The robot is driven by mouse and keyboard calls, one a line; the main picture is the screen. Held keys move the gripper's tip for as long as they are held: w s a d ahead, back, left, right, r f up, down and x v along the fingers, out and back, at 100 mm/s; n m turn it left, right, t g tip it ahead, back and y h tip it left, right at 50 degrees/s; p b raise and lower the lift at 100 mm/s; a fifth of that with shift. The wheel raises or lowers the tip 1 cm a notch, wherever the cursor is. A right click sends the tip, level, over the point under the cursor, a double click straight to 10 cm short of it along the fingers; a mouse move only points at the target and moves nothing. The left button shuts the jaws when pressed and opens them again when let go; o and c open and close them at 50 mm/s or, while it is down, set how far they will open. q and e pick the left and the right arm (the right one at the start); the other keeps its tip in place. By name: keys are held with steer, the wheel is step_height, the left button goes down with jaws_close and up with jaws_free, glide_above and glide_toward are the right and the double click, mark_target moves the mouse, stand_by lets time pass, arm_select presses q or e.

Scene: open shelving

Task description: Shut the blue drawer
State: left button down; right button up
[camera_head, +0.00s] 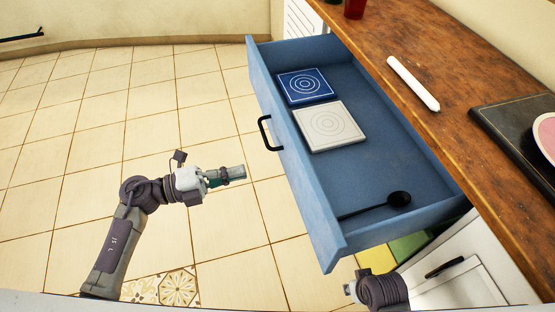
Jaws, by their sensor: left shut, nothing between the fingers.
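The blue drawer (350,172) stands pulled out from under the wooden counter, and its inside shows. Its front panel has a black handle (267,133) on the left side. A blue square with rings (305,86), a white square with rings (330,125) and a black spoon (398,199) lie in it. My left gripper (238,173) is shut and empty, left of the front panel and apart from it, nearer to me than the handle. Part of my right arm (382,291) shows at the bottom, below the drawer's near corner; its gripper's fingers cannot be made out.
The wooden counter (450,140) runs along the right, above the drawer. A white stick-like thing (413,83), a dark board (515,125) and a red cup (354,8) are on it. A white cabinet door (455,285) is below. The tiled floor at left is clear.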

mark_target(288, 161)
arm_select(q)
steer(key=x, duration=0.9)
steer(key=shift+d, duration=0.1)
steer(key=shift+w+d, duration=0.15)
steer(key=shift+d, duration=0.15)
arm_select(e)
steer(key=shift+r, duration=0.65)
steer(key=shift+s, duration=0.1)
